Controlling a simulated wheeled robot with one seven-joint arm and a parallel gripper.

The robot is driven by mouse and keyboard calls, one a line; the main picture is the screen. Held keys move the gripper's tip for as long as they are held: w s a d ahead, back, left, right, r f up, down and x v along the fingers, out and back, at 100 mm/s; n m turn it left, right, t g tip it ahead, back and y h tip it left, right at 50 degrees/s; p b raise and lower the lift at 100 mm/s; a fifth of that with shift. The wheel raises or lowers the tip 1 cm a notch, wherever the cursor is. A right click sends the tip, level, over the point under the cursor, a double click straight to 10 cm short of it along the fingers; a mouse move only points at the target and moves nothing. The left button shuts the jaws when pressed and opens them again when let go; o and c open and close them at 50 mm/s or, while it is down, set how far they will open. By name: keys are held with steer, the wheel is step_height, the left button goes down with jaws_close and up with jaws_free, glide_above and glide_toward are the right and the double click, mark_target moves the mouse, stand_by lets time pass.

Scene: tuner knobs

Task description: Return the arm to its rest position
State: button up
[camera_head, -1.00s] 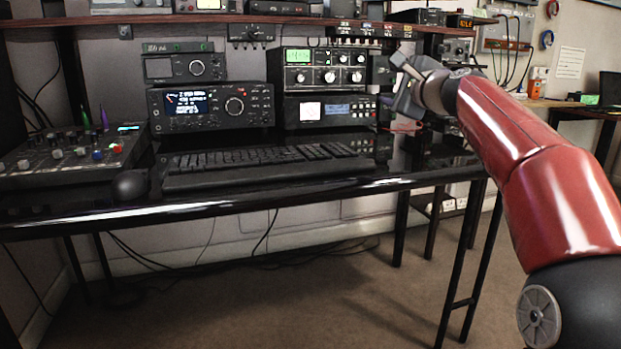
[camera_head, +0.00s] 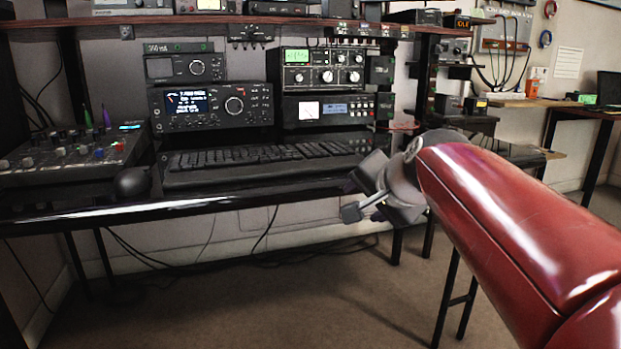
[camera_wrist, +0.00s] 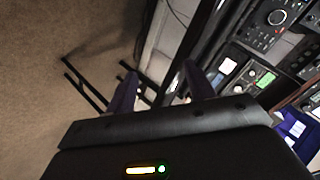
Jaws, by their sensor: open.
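My red arm reaches in from the right in the head view. My gripper (camera_head: 362,193) is at the front edge of the black desk (camera_head: 250,201), to the right of the keyboard's front. In the wrist view my gripper (camera_wrist: 162,92) shows its two fingers spread apart, with nothing between them. Carpet and the desk edge show beyond the fingers. The radio tuner with knobs (camera_head: 211,107) stands at the back of the desk, clear of my gripper. A second radio with a green display (camera_head: 321,70) is to its right.
A black keyboard (camera_head: 262,165) lies on the desk, with a mouse (camera_head: 131,182) and a mixer (camera_head: 68,158) to its left. A shelf (camera_head: 215,19) runs above the radios. Open carpet (camera_head: 260,310) lies in front of the desk.

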steer(key=s+d+f+n+g+h, duration=0.2)
steer(key=s+d+f+n+g, duration=0.15)
steer(key=s+f, duration=0.75)
steer(key=s+d+f+n+g+h, duration=0.15)
steer(key=s+f+n, duration=0.35)
steer(key=s+f, duration=0.6)
step_height(320, 180, up, 15)
steer(key=s+p, duration=0.1)
steer(key=p, duration=1.2)
steer(key=shift+d+m, duration=0.35)
steer(key=shift+d, duration=0.05)
steer(key=shift+f+y, duration=0.1)
steer(key=shift+y, duration=0.15)
